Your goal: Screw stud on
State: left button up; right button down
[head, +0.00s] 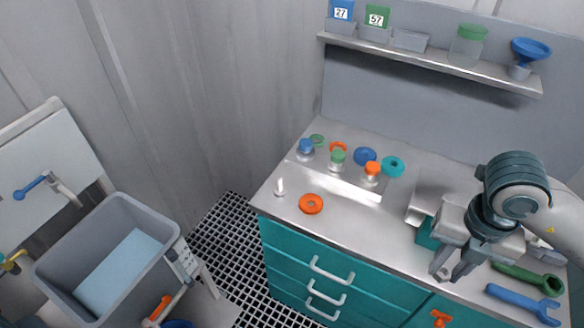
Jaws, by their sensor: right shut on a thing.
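My right gripper (455,268) reaches in from the right over the front right part of the bench, its fingers pointing down near the front edge. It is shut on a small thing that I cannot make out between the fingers. A teal block (427,236) stands on the bench just left of and behind the gripper, partly hidden by it. I cannot pick out the stud for certain. A small pale upright piece (280,187) stands at the bench's left end, far from the gripper. My left gripper is not in view.
Blue, green and orange capped vessels stand in a rack (345,181), with loose rings near it, including an orange one (311,204). A green wrench (530,277) and a blue wrench (525,302) lie right of the gripper. A shelf (430,60) hangs behind. A grey sink (105,262) is left.

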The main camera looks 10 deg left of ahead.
jog(key=n, duration=0.6)
jog(key=w+n, duration=0.1)
jog(key=n, duration=0.2)
jog(key=shift+a+r, duration=0.15)
jog(key=shift+a, duration=0.1)
jog(key=w+n, duration=0.1)
jog(key=n, duration=0.9)
jog(key=w+n, duration=0.1)
jog(key=n, duration=0.8)
jog(key=w+r+n, duration=0.1)
jog(key=n, duration=0.9)
jog(key=shift+w+a+n, duration=0.25)
jog(key=shift+a+n, duration=0.05)
jog(key=shift+a, duration=0.1)
